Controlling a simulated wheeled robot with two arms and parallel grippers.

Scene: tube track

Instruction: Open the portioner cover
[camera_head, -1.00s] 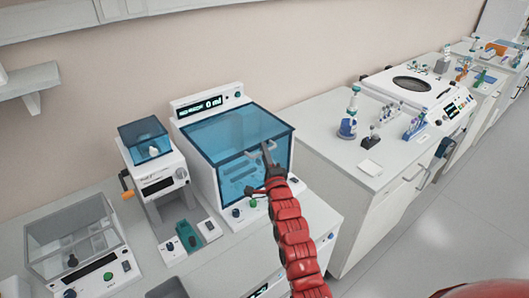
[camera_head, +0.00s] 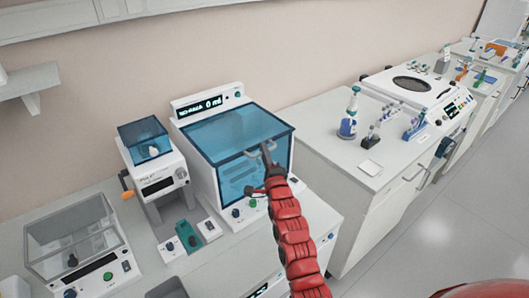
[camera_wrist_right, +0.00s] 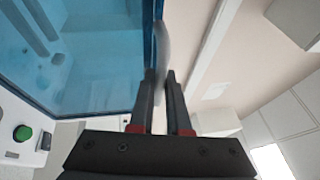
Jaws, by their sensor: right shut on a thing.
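The portioner is a white machine with a blue see-through cover (camera_head: 236,134), which is down over its chamber. A pale handle (camera_head: 256,153) sits at the cover's front edge. My right gripper (camera_head: 267,156) reaches this handle from the front right. In the right wrist view the two dark fingers (camera_wrist_right: 163,90) are closed around the handle (camera_wrist_right: 162,45), with the blue cover (camera_wrist_right: 95,45) to the left. My left gripper is not in view.
A device with a smaller blue lid (camera_head: 142,132) and an orange handle stands left of the portioner. A clear-lidded box (camera_head: 75,235) is at the far left. A counter (camera_head: 335,135) with a blue-and-white bottle (camera_head: 349,117) is to the right. Open floor lies at the right.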

